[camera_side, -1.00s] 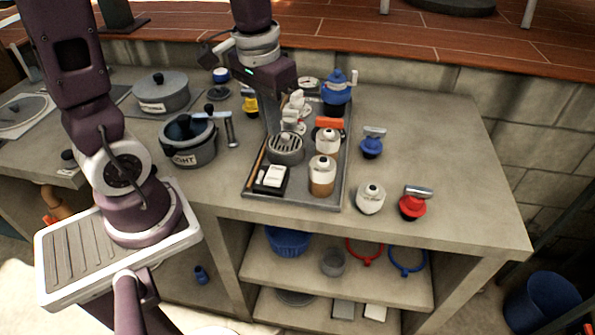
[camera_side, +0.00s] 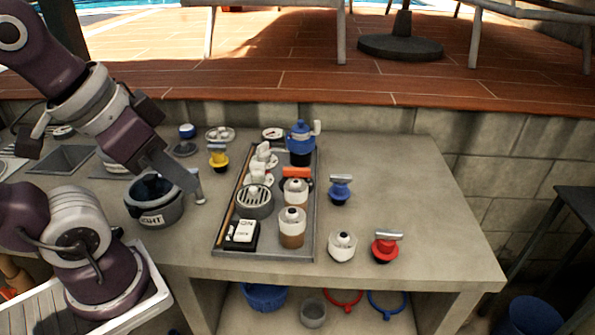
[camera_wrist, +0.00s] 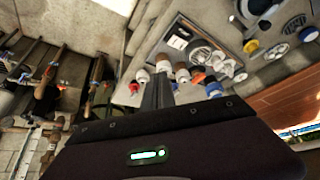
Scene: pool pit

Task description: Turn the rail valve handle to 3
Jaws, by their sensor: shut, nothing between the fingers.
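Several valves with bar handles stand on the counter; I cannot tell which is the rail valve, and no number is readable. An orange handle (camera_side: 296,173) lies in the grey tray. A blue valve with a grey bar (camera_side: 340,190) stands right of the tray, a red one (camera_side: 386,248) at the front right, and a yellow one (camera_side: 218,158) left of the tray. My gripper (camera_side: 192,183) is shut and empty, left of the tray above the pot, touching none of these handles. In the wrist view my gripper (camera_wrist: 158,92) points toward the counter items.
The grey tray (camera_side: 222,240) holds white-capped jars, a round grill-topped item, a switch box and a blue pot (camera_side: 300,146). A dark pot (camera_side: 153,203) stands near my gripper, with a grey upright post beside it.

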